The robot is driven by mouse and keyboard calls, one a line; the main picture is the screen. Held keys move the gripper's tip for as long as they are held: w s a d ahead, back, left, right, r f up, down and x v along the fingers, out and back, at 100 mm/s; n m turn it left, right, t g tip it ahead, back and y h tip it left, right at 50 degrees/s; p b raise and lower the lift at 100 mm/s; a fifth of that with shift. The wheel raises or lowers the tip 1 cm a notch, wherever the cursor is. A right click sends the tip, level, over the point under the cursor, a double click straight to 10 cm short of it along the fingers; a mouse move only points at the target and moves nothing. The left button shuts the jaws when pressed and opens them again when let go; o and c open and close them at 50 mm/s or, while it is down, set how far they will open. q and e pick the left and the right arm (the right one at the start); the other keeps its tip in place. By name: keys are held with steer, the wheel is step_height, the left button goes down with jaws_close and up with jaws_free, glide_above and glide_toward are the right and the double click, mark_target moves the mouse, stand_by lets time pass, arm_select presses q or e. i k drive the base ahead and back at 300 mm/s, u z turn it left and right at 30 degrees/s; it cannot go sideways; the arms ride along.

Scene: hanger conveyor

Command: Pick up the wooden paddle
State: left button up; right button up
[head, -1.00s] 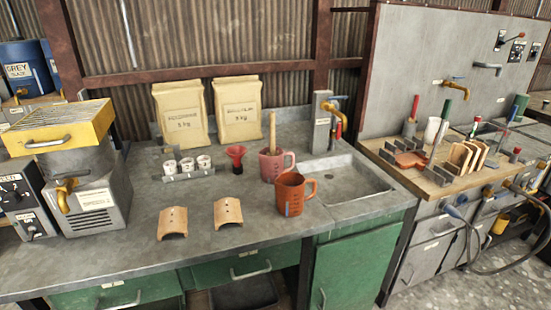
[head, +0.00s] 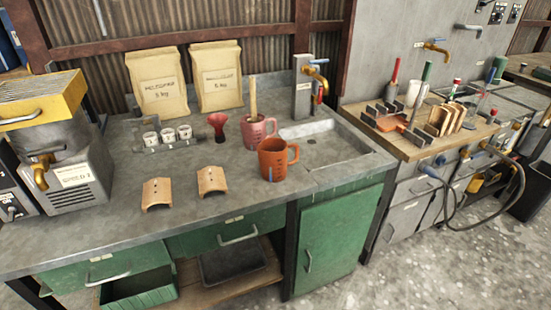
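The wooden paddle (head: 253,98) stands upright in the pink mug (head: 258,133) on the grey workbench. Only its pale handle shows above the rim; its lower part is hidden inside the mug. An orange-brown mug (head: 272,160) with a handle on its right stands just in front of the pink one. Neither of my grippers shows in the head view.
A red funnel-like cup (head: 218,125) and a rack of small white cups (head: 167,137) stand left of the mugs. Two curved wooden pieces (head: 211,181) lie in front. A sink (head: 335,145) and tap (head: 315,70) are at right. Two paper bags (head: 217,76) stand behind.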

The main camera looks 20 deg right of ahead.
mark_target(254, 119)
steer(key=k, duration=1.05)
steer(key=z, duration=0.8)
steer(key=i, duration=1.15)
steer(key=u, duration=0.85)
steer(key=i, duration=0.5)
steer(key=u, duration=0.6)
